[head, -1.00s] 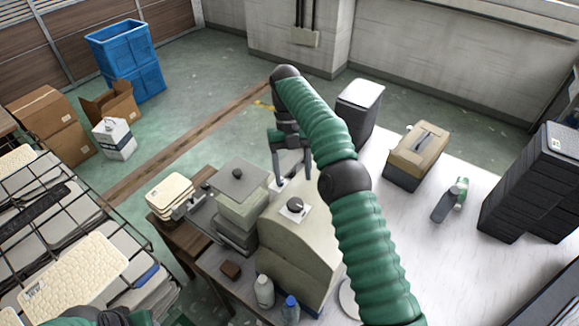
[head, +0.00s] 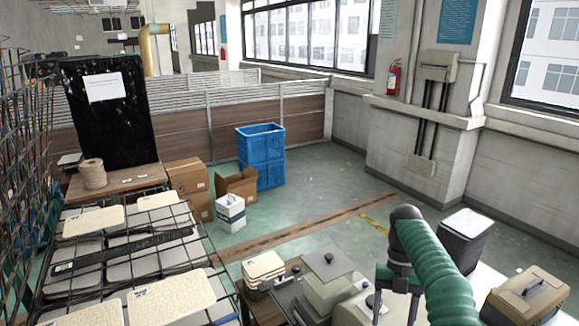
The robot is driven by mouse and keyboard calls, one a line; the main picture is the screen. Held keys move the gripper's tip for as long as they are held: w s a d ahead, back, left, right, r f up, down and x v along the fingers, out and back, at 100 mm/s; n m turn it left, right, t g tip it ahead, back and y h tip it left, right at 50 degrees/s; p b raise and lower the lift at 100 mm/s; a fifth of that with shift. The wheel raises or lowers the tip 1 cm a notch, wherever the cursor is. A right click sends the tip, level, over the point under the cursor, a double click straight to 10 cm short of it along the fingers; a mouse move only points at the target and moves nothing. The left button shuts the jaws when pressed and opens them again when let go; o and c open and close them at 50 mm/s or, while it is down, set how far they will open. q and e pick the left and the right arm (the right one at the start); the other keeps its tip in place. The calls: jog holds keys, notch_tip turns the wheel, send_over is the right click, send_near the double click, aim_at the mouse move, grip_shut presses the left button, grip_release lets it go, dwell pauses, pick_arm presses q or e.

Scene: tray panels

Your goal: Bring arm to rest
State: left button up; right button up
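My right arm comes in from the lower right in a green ribbed sleeve, bent at a dark joint. Its gripper (head: 395,306) hangs down with two fingers apart and nothing seen between them. The fingertips are close to the bottom edge of the picture, over the beige machine (head: 350,292) on the table. My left arm and gripper are out of view.
A wire rack (head: 130,245) with cream tray panels (head: 172,299) stands at left. A short stack of cream panels (head: 263,266) sits beside the machine. A tan case (head: 525,297) and dark bin (head: 466,236) are at right. Blue crates (head: 260,155) and cardboard boxes (head: 188,187) stand beyond open floor.

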notch_tip(320, 180, down, 5)
jog(key=w+a+m+b, duration=0.3)
jog(key=m, duration=0.1)
jog(key=s+a+f+m+t+h+b, duration=0.1)
jog(key=s+a+f+m+t+b, duration=0.3)
jog(key=s+f+m+b, duration=0.6)
pick_arm(q)
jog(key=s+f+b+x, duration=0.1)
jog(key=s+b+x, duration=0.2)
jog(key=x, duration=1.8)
jog(key=b, duration=0.4)
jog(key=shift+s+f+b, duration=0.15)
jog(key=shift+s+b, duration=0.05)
jog(key=shift+b, duration=0.15)
pick_arm(e)
jog(key=s+d+f+m+t, duration=0.1)
jog(key=s+f+m+t, duration=0.1)
jog(key=s+f+m, duration=1.1)
jog(key=f+m, duration=0.1)
jog(key=m, duration=0.4)
jog(key=shift+d+f+m+t, duration=0.15)
jog(key=shift+f+m+t, duration=0.15)
jog(key=shift+f+t, duration=0.1)
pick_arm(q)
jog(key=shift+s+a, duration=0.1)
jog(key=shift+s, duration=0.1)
pick_arm(e)
jog(key=shift+s+r, duration=0.1)
jog(key=shift+s, duration=0.15)
